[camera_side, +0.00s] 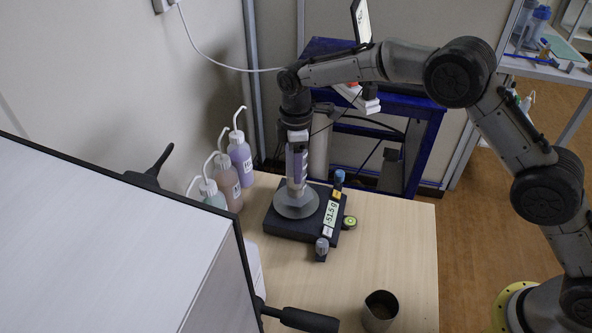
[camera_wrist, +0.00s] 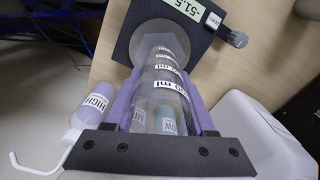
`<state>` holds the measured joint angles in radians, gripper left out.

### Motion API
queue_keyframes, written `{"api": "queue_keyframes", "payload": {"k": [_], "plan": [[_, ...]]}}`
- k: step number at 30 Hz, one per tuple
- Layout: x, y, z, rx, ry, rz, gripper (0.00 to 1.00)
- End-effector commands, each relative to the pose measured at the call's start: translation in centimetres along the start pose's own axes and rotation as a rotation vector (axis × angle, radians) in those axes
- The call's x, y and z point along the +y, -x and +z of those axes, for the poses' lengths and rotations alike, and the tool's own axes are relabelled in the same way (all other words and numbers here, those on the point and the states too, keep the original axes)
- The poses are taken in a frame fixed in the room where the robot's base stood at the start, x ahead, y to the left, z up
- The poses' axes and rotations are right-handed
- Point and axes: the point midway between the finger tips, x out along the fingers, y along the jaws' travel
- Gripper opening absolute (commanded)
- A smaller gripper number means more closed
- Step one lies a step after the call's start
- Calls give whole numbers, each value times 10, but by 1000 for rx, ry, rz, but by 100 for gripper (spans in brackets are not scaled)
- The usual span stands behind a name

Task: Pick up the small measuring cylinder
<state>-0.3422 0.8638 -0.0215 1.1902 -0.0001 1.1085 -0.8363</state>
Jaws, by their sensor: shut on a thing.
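The small measuring cylinder (camera_wrist: 166,72) is clear, with dark printing and white "ml" labels. In the wrist view it stands between the purple fingers of my gripper (camera_wrist: 165,103), which is shut on it. In the side view my gripper (camera_side: 297,165) points down over the round grey pan (camera_side: 296,203) of the balance. The clear cylinder is hard to make out there, so I cannot tell whether its foot touches the pan. The black balance (camera_side: 284,228) shows -51.5 g.
Several wash bottles stand left of the balance, including a purple-filled one (camera_side: 240,160). A large white box (camera_side: 110,240) fills the lower left. The wooden table (camera_side: 400,235) is clear to the right.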

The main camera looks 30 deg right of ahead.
Motion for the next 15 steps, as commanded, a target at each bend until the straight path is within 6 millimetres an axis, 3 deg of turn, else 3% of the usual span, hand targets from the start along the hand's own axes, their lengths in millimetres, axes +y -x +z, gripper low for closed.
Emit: {"api": "queue_keyframes", "payload": {"k": [15], "plan": [[-27, 52, 24, 1, 0, 2, 0]]}}
